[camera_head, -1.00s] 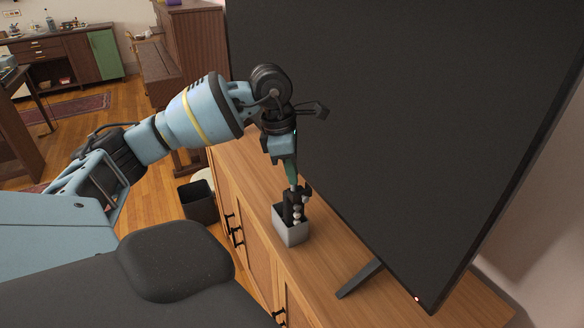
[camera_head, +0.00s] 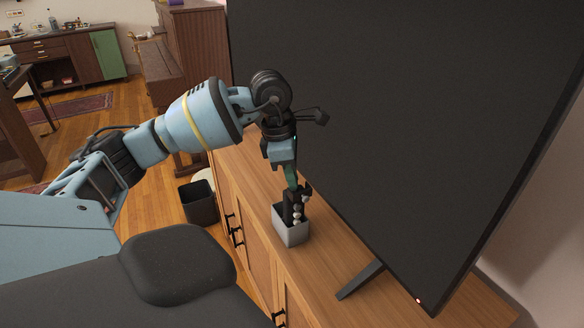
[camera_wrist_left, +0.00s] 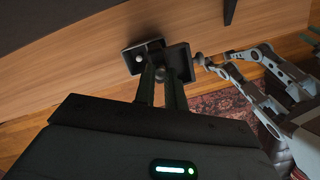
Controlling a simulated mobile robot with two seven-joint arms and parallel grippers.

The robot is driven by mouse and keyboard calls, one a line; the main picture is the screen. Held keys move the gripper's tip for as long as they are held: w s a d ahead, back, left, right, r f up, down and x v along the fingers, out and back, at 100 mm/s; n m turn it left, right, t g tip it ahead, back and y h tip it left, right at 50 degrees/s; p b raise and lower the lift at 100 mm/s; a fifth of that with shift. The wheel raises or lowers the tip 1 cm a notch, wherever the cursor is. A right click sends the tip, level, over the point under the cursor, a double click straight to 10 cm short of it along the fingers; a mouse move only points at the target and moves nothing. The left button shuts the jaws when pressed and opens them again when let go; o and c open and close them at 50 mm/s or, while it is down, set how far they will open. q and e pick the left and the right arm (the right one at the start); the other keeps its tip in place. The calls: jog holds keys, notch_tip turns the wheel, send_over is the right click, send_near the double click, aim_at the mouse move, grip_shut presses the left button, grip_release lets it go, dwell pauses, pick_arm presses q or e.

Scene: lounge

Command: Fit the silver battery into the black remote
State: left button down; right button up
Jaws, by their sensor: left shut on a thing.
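The black remote (camera_head: 292,207) stands upright in a small grey open box (camera_head: 291,234) on the wooden cabinet. Several pale round parts show down its side. My left gripper (camera_head: 291,187) points down just above the remote, its fingers close together.
A large black television (camera_head: 400,120) stands close behind the box, with its foot (camera_head: 360,280) on the cabinet top (camera_head: 325,245). A dark bin (camera_head: 199,203) stands on the floor left of the cabinet. Bare cabinet top lies right of the box.

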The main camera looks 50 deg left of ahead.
pick_arm(q)
jog(key=shift+f, duration=0.3)
pick_arm(e)
jog(key=shift+s+f, duration=0.15)
jog(key=shift+f, duration=0.05)
